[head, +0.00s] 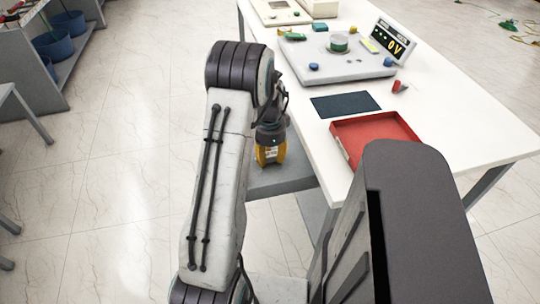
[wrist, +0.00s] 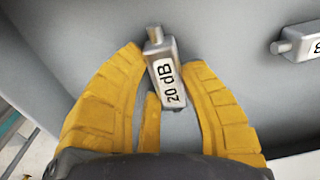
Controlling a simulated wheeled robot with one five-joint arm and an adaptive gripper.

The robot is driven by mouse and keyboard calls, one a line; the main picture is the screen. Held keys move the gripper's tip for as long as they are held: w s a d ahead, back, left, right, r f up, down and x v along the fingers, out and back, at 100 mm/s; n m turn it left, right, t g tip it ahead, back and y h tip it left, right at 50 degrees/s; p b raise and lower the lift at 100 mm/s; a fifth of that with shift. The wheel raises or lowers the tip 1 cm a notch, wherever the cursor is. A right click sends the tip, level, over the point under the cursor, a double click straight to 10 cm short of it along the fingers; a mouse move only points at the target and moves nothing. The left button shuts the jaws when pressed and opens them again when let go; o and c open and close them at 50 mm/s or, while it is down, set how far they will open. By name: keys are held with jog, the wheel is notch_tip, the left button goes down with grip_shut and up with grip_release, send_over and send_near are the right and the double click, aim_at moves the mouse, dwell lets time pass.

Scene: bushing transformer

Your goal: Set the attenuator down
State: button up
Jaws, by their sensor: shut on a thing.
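The attenuator (wrist: 167,75) is a small grey metal block with a white "20 dB" label and a round connector at its far end. My gripper (wrist: 164,58) has yellow fingers closed on its two sides in the wrist view. In the head view my gripper (head: 271,160) points down over the grey lower shelf (head: 285,184) beside the white table. I cannot tell whether the attenuator touches the shelf surface or hangs just above it.
A second grey block with a label (wrist: 305,48) lies at the right of the wrist view, apart from my gripper. The white table (head: 463,138) holds a red tray (head: 349,151), a dark mat (head: 345,104) and a grey instrument base (head: 340,70). The shelf around the attenuator is mostly bare.

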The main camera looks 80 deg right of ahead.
jog(key=shift+f, duration=0.15)
jog(key=o, duration=1.1)
